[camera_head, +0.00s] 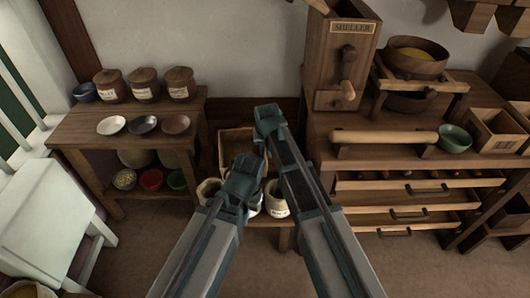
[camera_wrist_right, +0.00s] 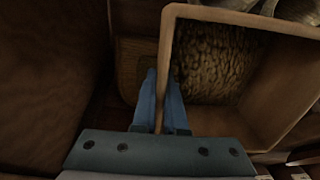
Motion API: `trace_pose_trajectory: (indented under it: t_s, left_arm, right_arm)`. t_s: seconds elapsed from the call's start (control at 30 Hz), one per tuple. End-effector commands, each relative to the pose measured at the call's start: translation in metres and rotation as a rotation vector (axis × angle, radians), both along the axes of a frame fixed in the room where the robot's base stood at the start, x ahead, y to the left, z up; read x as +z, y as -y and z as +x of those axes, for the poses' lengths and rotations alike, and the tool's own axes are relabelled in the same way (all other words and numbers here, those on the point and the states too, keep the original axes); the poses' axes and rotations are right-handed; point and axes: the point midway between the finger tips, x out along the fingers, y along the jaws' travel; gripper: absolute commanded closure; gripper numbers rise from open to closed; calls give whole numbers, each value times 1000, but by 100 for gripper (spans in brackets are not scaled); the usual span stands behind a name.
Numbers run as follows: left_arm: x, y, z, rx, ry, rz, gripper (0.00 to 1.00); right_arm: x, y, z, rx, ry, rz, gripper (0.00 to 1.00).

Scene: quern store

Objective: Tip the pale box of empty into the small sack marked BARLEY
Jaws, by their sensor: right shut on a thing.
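My right gripper (camera_wrist_right: 160,95) is shut on one wall of an open tan wooden box (camera_wrist_right: 215,125), with a finger on each side of the wall. A brown, grain-like layer (camera_wrist_right: 215,60) covers the box's floor. In the head view the box (camera_head: 235,143) shows partly between my arms, and the right fingertips are hard to make out. My left gripper (camera_head: 243,180) is in front of the sacks, and its jaws are unclear. Small pale sacks stand low between the tables, one at left (camera_head: 208,190) and one at right (camera_head: 275,200). Their labels are too small to read.
At left, a wooden table (camera_head: 85,138) bears three labelled jars (camera_head: 143,86) and small dishes. At right, a bench (camera_head: 400,165) holds the SHELLER (camera_head: 340,60), a rolling pin (camera_head: 385,137) and a green bowl (camera_head: 454,138); its drawers (camera_head: 415,215) are below. A white chest (camera_head: 45,220) stands front left.

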Motion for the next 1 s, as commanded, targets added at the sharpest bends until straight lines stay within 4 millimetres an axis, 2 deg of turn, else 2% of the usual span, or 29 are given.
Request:
trace_pose_trajectory:
  t_s: [0.03, 0.4, 1.0]
  left_arm:
    - [-5, 0, 0, 0, 0, 1, 100]
    - [-30, -1, 0, -2, 1, 4, 100]
    - [-69, 0, 1, -10, 2, -1, 100]
  right_arm:
    - [0, 2, -6, 0, 63, 7, 100]
    - [0, 1, -4, 1, 302, 37, 100]
    - [-2, 1, -8, -1, 545, 67, 100]
